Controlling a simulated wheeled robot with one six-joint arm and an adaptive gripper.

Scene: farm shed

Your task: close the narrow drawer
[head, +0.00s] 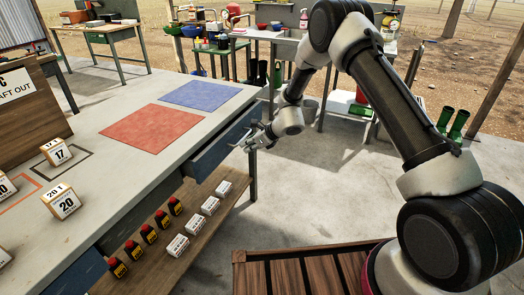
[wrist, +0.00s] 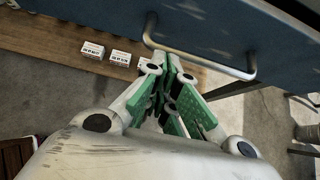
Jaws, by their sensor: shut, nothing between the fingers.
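A dark blue drawer (head: 222,146) sits under the right end of the long workbench (head: 105,115). It appears to stand out a little from the bench edge. In the wrist view its blue front (wrist: 230,25) fills the top, with a metal bar handle (wrist: 205,62) across it. My gripper (head: 246,143) is in front of this drawer front. In the wrist view my gripper (wrist: 173,66) is shut and empty, its green-padded fingers together with the tips by the handle's left part. I cannot tell whether they touch it.
Another blue drawer front (head: 78,276) shows at the bench's near end. A wooden lower shelf (head: 212,213) holds red-topped items and white boxes (head: 209,206). Concrete floor right of the bench is clear.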

